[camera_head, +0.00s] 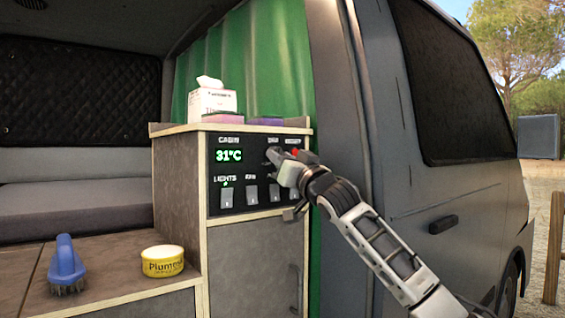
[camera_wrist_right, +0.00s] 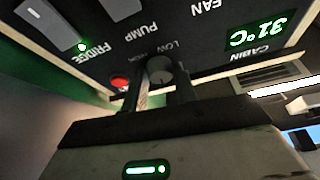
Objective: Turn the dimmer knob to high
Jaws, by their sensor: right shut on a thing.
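The dimmer knob (camera_wrist_right: 160,70) is a small round grey knob on the black control panel (camera_head: 243,176). In the right wrist view it sits between the two dark fingers of my right gripper (camera_wrist_right: 163,84), which is shut on it. LOW and HIGH labels show beside the knob, upside down in that view; I cannot tell clearly where the knob points. In the head view my right gripper (camera_head: 276,156) reaches the panel's upper right from the right and hides the knob. My left gripper is not in view.
A tissue box (camera_head: 212,103) stands on the cabinet top. A yellow tin (camera_head: 163,262) and blue brush (camera_head: 66,262) stand on the lower surface.

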